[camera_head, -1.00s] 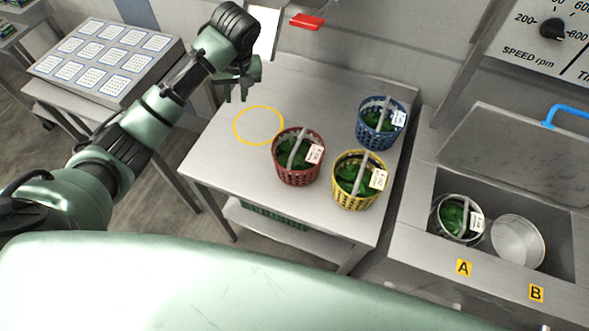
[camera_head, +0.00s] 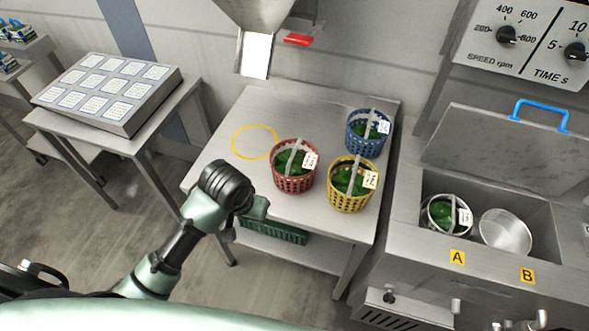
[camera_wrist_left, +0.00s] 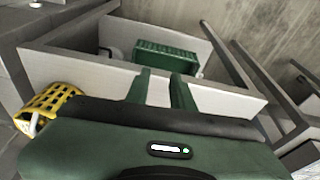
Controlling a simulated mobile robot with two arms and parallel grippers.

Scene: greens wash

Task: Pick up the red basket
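The red basket (camera_head: 293,184) stands upright on the steel table (camera_head: 225,172), with green leaves, a grey handle and a white tag. My left gripper (camera_head: 248,213) is in front of the table's near edge, to the lower left of the red basket and apart from it. In the left wrist view its two fingers (camera_wrist_left: 161,74) are spread with nothing between them. The red basket is not seen in the left wrist view. My right gripper is not in view.
A yellow basket (camera_head: 348,202) and a blue basket (camera_head: 358,146) stand right of the red one. A yellow ring (camera_head: 235,146) marks bare table to its left. A green crate (camera_head: 285,233) sits on the lower shelf. A sink (camera_head: 545,225) with two metal baskets is at right.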

